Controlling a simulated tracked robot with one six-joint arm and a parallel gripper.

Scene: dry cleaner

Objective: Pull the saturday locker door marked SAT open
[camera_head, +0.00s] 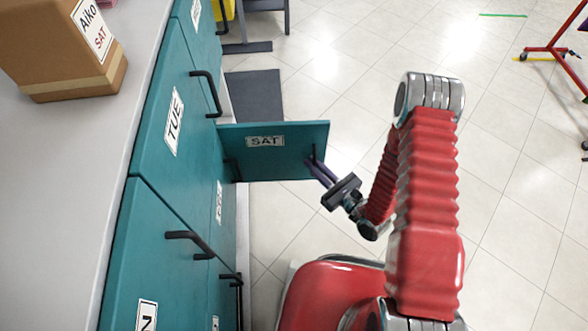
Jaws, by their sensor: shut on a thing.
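The teal locker door marked SAT (290,137) stands swung out from the locker front, roughly square to it, with its label facing me. My gripper (317,166) is at the door's outer edge, with its fingers shut on the door's dark handle (312,155). The fingers hide most of the handle. The inside of the SAT locker is hidden behind the door and the neighbouring fronts.
The TUE door (158,115) and other teal doors with black handles are shut. A cardboard box (62,50) labelled Aiko SAT sits on the grey counter top (60,200). A dark mat (255,97) lies beyond the door. Tiled floor to the right is mostly clear; a red rack (548,50) stands far right.

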